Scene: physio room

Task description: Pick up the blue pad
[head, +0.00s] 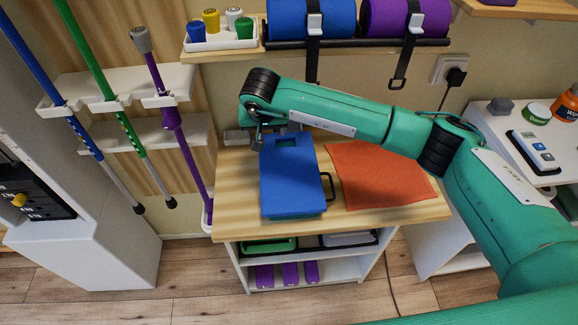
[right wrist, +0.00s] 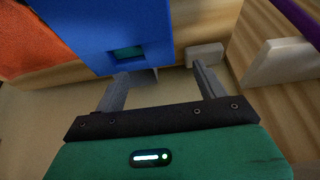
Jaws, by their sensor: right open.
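The blue pad (head: 292,185) lies flat on the wooden top of a small cabinet (head: 400,215) in the head view. A slot shows near its far edge. My right gripper (head: 268,132) is at that far edge, partly hidden by its own wrist. In the right wrist view the blue pad (right wrist: 105,25) is at the upper left, with the slot facing my fingers. My right gripper (right wrist: 162,78) is open with nothing between its fingers. The left finger is close to the pad's edge; I cannot tell whether it touches. My left gripper is out of view.
An orange-red cloth or sheet (head: 380,175) lies right of the pad. A dark loop handle (head: 329,187) sits at the pad's right side. Coloured poles (head: 175,125) stand in a wall rack at left. A shelf (head: 235,50) with rolled mats is above.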

